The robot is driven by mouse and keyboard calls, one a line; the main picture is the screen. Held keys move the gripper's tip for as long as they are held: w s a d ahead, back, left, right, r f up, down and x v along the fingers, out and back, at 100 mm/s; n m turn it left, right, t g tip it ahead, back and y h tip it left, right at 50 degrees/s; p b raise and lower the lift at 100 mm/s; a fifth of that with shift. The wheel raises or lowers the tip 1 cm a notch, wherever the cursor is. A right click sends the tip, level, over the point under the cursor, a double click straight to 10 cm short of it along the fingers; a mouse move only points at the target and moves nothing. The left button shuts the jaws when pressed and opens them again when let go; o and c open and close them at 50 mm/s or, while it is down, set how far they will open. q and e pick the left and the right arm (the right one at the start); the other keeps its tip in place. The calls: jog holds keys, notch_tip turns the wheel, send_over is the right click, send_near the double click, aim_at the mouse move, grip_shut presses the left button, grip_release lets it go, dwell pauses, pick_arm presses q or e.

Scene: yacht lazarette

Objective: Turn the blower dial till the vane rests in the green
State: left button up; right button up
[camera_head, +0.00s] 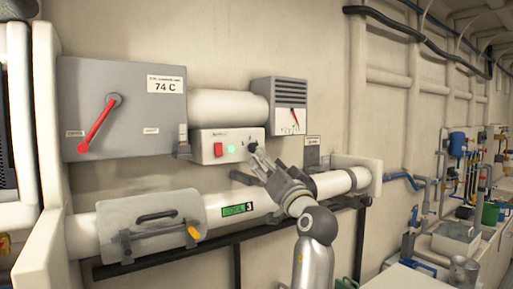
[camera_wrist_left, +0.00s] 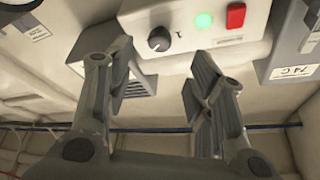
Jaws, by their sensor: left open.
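The blower dial is a small black knob (camera_head: 252,147) on the right of a white control box (camera_head: 205,150). In the left wrist view the knob (camera_wrist_left: 158,40) shows a pale pointer mark and lies between and beyond my fingertips. My left gripper (camera_head: 261,163) is open and close in front of the dial, just below it. In the left wrist view its two fingers (camera_wrist_left: 160,68) are spread with nothing between them. The vane gauge (camera_head: 292,119) with a red needle is on the grey louvred housing (camera_head: 272,92); its green part is too small to read. My right gripper is out of view.
The control box has a red switch (camera_head: 218,150) and a green lamp (camera_head: 231,149). A grey panel (camera_head: 135,80) with a red lever (camera_head: 98,124) and a 74 C label is at left. A white pipe (camera_head: 222,210) with a clamped cover (camera_head: 150,222) runs below.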

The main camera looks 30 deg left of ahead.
aim_at(255, 149)
pick_arm(q)
jog(key=p+x, duration=0.3)
jog(key=x, duration=0.3)
jog(key=shift+w+a+r, duration=0.1)
jog(key=shift+a+r, duration=0.05)
jog(key=shift+a, duration=0.15)
jog(key=shift+w+a+r, duration=0.1)
jog(key=shift+w+a, duration=0.25)
jog(key=shift+a, duration=0.05)
